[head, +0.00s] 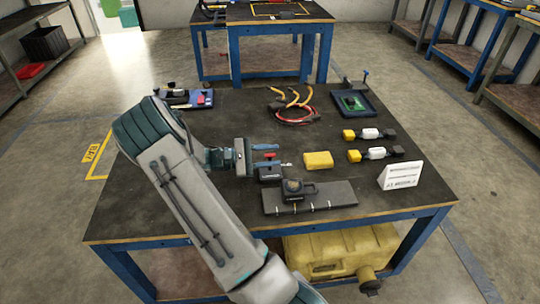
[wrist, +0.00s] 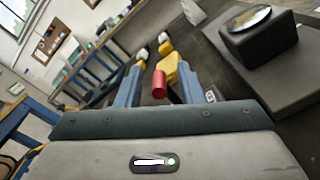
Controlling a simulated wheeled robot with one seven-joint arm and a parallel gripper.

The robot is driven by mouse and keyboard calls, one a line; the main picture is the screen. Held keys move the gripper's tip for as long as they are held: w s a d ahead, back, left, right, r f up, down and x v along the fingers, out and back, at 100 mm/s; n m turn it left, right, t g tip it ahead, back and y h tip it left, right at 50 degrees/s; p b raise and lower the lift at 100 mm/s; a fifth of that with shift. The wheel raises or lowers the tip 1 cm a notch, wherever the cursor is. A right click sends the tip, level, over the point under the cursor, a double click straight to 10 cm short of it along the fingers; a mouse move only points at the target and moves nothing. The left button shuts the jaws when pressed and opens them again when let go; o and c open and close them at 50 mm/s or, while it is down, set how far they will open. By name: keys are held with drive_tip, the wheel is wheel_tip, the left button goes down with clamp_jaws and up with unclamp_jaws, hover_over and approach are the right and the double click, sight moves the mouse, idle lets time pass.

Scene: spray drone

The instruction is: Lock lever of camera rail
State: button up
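The camera (head: 293,187) is a dark block with a round lens on a flat grey rail plate (head: 335,194) at the table's front. In the wrist view, the camera (wrist: 262,40) is at upper right. My gripper (head: 266,155) is left of and behind the camera, its two blue fingers apart. A red cylindrical lever tip (wrist: 159,85) shows between the fingers in the wrist view, nearer the left finger. I cannot tell whether it touches a finger. A small dark block (head: 270,173) lies just below the fingers in the head view; the lever's base is hidden.
A yellow block (head: 318,160) lies right of my gripper. Two yellow, white and black parts (head: 370,134) lie farther right, near a white sign (head: 400,175). Cables (head: 293,108) and a blue tray (head: 354,103) are at the back. The table's left front is clear.

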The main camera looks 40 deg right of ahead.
drive_tip(key=p+v, duration=0.1)
drive_tip(key=v, duration=1.3)
drive_tip(key=shift+d, duration=0.1)
drive_tip(key=shift+d+f, duration=0.1)
